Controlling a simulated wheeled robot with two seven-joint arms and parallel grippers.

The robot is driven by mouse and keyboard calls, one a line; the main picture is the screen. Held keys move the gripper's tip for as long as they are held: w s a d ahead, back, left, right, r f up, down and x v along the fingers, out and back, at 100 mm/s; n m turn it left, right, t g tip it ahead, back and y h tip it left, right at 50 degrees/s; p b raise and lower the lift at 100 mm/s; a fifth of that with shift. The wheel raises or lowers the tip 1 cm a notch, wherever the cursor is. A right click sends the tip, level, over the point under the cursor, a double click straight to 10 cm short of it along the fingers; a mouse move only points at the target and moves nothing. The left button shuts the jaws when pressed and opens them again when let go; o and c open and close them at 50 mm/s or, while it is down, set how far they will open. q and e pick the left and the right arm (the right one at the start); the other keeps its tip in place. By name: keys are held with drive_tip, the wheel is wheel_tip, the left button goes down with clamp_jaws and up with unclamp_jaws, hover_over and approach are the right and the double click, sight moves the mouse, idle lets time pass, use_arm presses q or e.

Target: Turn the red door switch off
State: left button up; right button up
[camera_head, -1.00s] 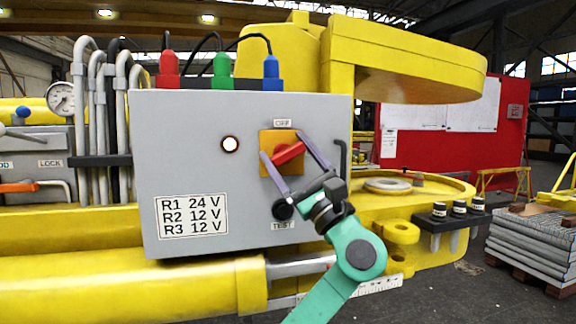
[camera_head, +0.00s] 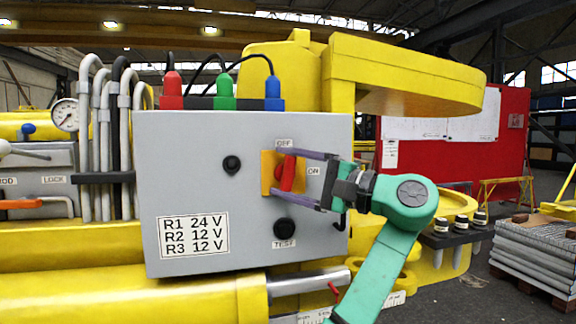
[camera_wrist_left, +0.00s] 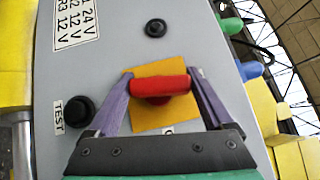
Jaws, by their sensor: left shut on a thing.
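The red door switch (camera_head: 288,172) sits on an orange plate (camera_head: 267,172) on the front of the grey box. Its handle stands nearly upright, with the upper end toward the OFF label (camera_head: 284,143). My left gripper (camera_head: 272,172) reaches in from the right, one purple finger above the handle and one below. It is shut on the handle's two ends. In the left wrist view the red handle (camera_wrist_left: 160,86) lies crosswise between the two fingers. The indicator lamp (camera_head: 232,164) is dark. My right gripper is not in view.
A black TEST knob (camera_head: 285,228) sits just below the lower finger. A black hook-shaped handle is partly hidden behind the gripper. Red, green and blue plugs (camera_head: 273,91) stand on top of the box. Yellow machinery (camera_head: 400,70) surrounds it.

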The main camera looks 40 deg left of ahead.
use_arm(q)
drive_tip(key=shift+n+h+p, duration=0.55)
drive_tip(key=shift+n+h, duration=0.15)
drive_tip(key=o, duration=1.1)
drive_tip(key=shift+o, duration=0.2)
drive_tip(key=w+d+b, duration=0.1)
drive_tip(key=w+d, duration=0.1)
drive_tip(key=d, duration=0.9)
drive_tip(key=shift+d, duration=0.4)
drive_tip(key=shift+w+a, duration=0.1)
